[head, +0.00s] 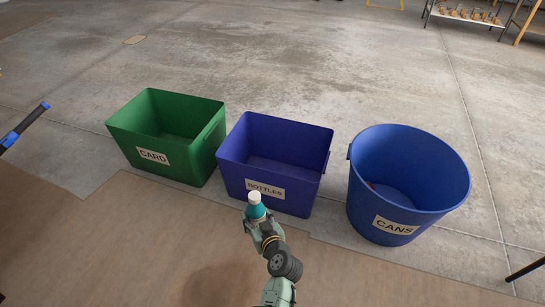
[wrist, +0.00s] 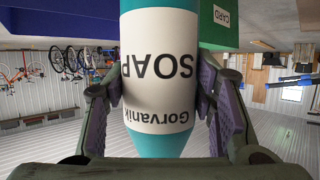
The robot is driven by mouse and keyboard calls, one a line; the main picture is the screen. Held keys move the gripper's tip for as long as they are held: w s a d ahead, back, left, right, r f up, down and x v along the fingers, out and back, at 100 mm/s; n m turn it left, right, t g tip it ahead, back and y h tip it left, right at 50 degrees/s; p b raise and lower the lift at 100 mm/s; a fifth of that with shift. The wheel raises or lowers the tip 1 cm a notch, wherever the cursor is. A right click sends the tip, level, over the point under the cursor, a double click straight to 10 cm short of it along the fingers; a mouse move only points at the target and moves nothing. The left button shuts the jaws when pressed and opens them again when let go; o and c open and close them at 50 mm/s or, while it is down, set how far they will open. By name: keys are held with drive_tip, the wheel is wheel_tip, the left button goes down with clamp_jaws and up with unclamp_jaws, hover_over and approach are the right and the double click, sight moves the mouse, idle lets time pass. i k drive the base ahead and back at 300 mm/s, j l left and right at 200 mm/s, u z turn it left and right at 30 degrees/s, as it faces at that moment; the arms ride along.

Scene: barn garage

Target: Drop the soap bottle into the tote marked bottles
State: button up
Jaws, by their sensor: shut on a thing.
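The soap bottle (head: 256,207) is teal with a white cap, and its white label reads SOAP in the wrist view (wrist: 160,75). My gripper (head: 263,222) is shut on it, with a finger on each side of the bottle in the wrist view (wrist: 160,110). In the head view the bottle shows in front of the lower edge of the tote marked bottles (head: 300,191), cap upward. This tote is blue-purple, open-topped and rectangular, and looks empty. How high the bottle is above the floor is hard to tell.
A green tote (head: 190,165) marked card stands left of the bottles tote. A round blue tub (head: 425,222) marked cans stands to its right, with something small inside. Brown flooring (head: 140,250) lies in front. The concrete floor (head: 290,60) behind is mostly clear.

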sight(277, 165)
drive_tip(key=i+l+u, duration=0.15)
drive_tip(key=i+l, duration=0.35)
drive_tip(key=i+l+u, duration=0.1)
drive_tip(key=i+l, duration=0.4)
drive_tip(key=i+l+u, duration=0.15)
drive_tip(key=i+l, duration=0.3)
drive_tip(key=l, duration=0.25)
